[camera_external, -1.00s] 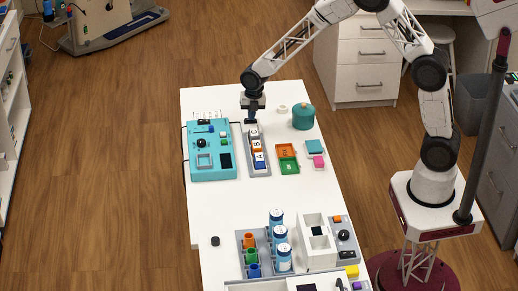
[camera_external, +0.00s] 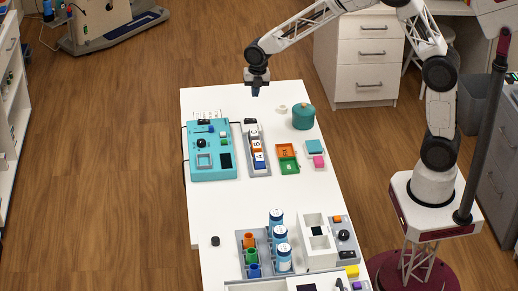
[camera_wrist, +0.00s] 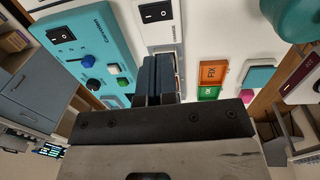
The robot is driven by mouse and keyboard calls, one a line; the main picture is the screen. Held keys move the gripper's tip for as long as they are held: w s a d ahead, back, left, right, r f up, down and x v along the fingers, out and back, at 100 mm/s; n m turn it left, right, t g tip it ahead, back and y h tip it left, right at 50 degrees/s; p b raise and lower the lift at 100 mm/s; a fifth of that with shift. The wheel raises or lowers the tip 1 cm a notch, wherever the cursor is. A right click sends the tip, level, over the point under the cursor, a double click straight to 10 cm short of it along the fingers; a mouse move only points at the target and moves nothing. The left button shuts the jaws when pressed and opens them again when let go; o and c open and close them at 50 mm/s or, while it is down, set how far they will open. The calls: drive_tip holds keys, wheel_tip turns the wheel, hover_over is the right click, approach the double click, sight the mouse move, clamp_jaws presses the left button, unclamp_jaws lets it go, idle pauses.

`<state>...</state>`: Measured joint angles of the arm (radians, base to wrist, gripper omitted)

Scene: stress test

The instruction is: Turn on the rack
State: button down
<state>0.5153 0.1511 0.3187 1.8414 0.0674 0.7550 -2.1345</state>
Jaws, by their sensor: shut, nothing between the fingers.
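The rack (camera_external: 260,170) is a narrow grey-white holder with lettered blocks (camera_external: 259,156) in its lower part. A black rocker switch (camera_external: 250,121) sits at its far end. In the wrist view the rack (camera_wrist: 175,33) is partly hidden behind my fingers, and its switch (camera_wrist: 155,12) shows clear of them with white marks. I cannot tell which side of the switch is pressed. My gripper (camera_external: 256,93) is shut and empty, raised above the table's far end, apart from the switch. The dark fingertips (camera_wrist: 160,65) are together in the wrist view.
A turquoise Conveyor panel (camera_external: 211,172) with its own black switch (camera_wrist: 60,33) stands left of the rack. Orange (camera_external: 287,150) and green (camera_external: 289,167) trays and a teal pot (camera_external: 303,118) are to the right. The table (camera_external: 225,215) is clear in the middle.

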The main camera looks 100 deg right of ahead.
sight(247, 120)
drive_tip(key=shift+s+r, duration=0.15)
drive_tip(key=shift+r, duration=0.6)
drive_tip(key=shift+s+r, duration=0.1)
drive_tip(key=shift+r, duration=0.65)
drive_tip(key=shift+w+t, duration=0.3)
drive_tip(key=shift+w, duration=0.4)
drive_tip(key=shift+f, duration=0.15)
drive_tip(key=f, duration=0.4)
drive_tip(key=w+f, duration=0.1)
drive_tip(key=f, duration=0.4)
drive_tip(key=w+f, duration=0.1)
drive_tip(key=f, duration=0.3)
drive_tip(key=shift+f, duration=0.3)
